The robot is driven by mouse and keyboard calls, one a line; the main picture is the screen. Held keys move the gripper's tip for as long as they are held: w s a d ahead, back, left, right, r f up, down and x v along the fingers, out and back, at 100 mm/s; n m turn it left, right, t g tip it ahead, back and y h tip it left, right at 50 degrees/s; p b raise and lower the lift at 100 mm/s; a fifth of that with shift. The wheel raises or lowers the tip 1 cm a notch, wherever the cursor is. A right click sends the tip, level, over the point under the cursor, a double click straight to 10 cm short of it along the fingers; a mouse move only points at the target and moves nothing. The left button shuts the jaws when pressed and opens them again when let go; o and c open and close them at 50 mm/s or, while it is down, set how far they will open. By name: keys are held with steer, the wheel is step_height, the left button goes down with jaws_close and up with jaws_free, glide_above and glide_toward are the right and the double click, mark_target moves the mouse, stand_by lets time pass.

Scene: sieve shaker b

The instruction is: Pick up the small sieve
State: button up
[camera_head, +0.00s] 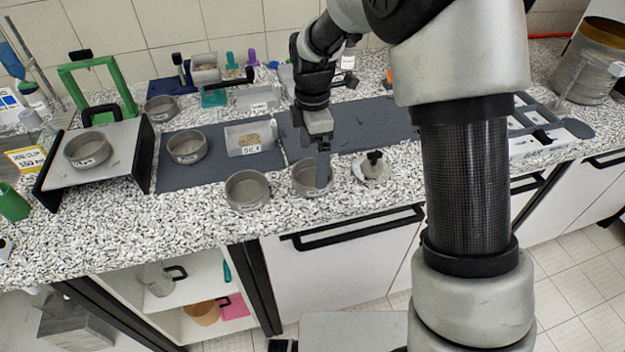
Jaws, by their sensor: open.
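Several round metal sieves of similar look stand on the counter, and I cannot tell by size alone which is the small one. One sieve (301,186) is at the front edge, directly below my gripper (322,176). Others stand on the dark mat (187,148), on the shaker plate (88,150) and farther back (160,108).
A tray with grainy material (250,139) lies on the dark mat behind the sieves. A pale dish with a dark knob (373,168) stands right of my gripper. The counter's front edge (330,207) is close. A large metal container (590,65) stands at the far right.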

mark_target(312, 181)
steer(key=f, duration=0.5)
steer(key=shift+s+f, duration=0.15)
steer(key=shift+s, duration=0.15)
steer(key=c, duration=1.2)
